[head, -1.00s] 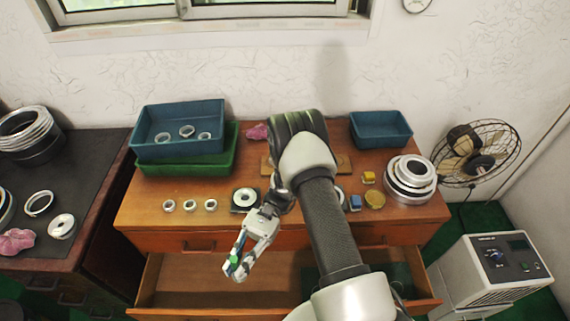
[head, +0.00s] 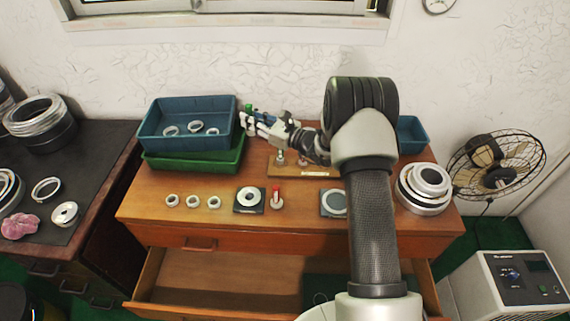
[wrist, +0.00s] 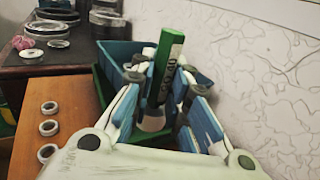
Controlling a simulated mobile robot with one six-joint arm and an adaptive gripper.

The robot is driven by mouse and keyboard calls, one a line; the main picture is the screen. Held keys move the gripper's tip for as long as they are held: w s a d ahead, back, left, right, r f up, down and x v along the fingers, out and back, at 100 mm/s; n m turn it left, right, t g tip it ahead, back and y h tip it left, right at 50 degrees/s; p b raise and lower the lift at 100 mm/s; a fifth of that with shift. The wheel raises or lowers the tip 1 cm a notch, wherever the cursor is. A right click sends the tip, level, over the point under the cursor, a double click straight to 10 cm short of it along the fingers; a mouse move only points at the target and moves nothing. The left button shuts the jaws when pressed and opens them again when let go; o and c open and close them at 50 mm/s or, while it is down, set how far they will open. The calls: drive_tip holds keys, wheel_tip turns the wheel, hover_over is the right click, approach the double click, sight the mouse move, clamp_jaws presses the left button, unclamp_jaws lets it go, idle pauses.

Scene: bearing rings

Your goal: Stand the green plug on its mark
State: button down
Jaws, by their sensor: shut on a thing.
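The green plug (wrist: 166,62) is a green bar with lettering and a pale lower end. In the wrist view it stands between the fingers of my gripper (wrist: 160,105), which is shut on it. In the head view the green plug (head: 248,107) shows at the fingertips of my gripper (head: 250,119), just right of the upper blue bin and above the table's back part. The plug looks roughly upright. I cannot pick out its mark; my arm covers part of the table.
A blue bin (head: 154,146) holding rings sits on a green tray (head: 185,163). A wooden board (head: 283,172) with pegs lies behind a dark ring plate (head: 237,208) and a red-topped piece (head: 276,198). Stacked rings (head: 424,188) stand at right. The drawer (head: 220,275) is open in front.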

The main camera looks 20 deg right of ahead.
wheel_tip(320, 180, down, 20)
drive_tip(key=b, duration=0.5)
drive_tip(key=shift+r+b, duration=0.25)
drive_tip(key=shift+b, duration=0.15)
drive_tip(key=shift+f, duration=0.1)
drive_tip(key=shift+f, duration=0.1)
drive_tip(key=c, duration=1.6)
unclamp_jaws()
drive_tip(key=shift+o, duration=0.2)
